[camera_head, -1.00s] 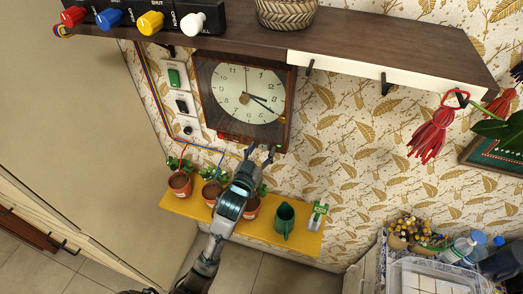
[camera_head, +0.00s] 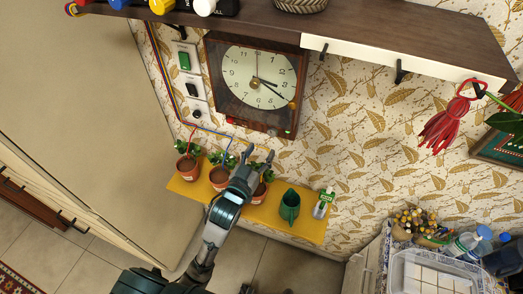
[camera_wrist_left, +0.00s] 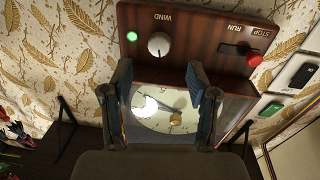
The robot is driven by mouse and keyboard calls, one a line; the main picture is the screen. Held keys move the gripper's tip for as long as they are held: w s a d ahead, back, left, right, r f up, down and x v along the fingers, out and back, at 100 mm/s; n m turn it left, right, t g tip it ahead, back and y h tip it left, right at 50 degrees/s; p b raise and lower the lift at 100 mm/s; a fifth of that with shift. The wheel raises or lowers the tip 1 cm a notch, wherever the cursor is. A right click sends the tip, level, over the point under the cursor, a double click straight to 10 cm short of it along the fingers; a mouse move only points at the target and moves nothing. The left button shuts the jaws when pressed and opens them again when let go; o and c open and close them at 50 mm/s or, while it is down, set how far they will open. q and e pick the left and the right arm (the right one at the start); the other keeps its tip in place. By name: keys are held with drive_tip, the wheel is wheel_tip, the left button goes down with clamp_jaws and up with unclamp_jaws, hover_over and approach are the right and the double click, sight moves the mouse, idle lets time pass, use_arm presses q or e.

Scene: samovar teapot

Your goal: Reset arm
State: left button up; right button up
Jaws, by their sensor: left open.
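My left gripper (camera_head: 258,157) is open and empty in the head view, just below the wooden wall clock (camera_head: 254,82) and in front of the potted plants. In the left wrist view, my left gripper (camera_wrist_left: 161,95) shows its two dark fingers spread apart, with the clock (camera_wrist_left: 165,70) beyond them. No contact shows between fingers and clock. My right gripper is not in view.
A dark wooden shelf (camera_head: 400,47) juts out above. Wall switches (camera_head: 190,84) sit left of the clock. A plastic container (camera_head: 435,270) stands lower right.

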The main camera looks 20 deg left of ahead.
use_arm(q)
drive_tip(key=s+a+f+g+y, duration=0.1)
drive_tip(key=s+f+g, duration=0.25)
drive_tip(key=f, duration=0.55)
drive_tip(key=s+a+f+g, duration=0.1)
drive_tip(key=s+f+g, duration=0.25)
drive_tip(key=f, duration=0.45)
drive_tip(key=s+a+f+m+g+y, duration=0.1)
drive_tip(key=s+f+g, duration=0.3)
drive_tip(key=s+f, duration=0.4)
drive_tip(key=s+a+f+g, duration=0.1)
drive_tip(key=s+f+g, duration=0.3)
drive_tip(key=s, duration=0.6)
drive_tip(key=s+f, duration=0.3)
drive_tip(key=f, duration=2.6)
drive_tip(key=s+a+f+g, duration=0.2)
drive_tip(key=s+a+f, duration=0.1)
drive_tip(key=s+f, duration=1.1)
drive_tip(key=s, duration=0.3)
drive_tip(key=shift+f+m, duration=0.3)
drive_tip(key=shift+m, duration=0.1)
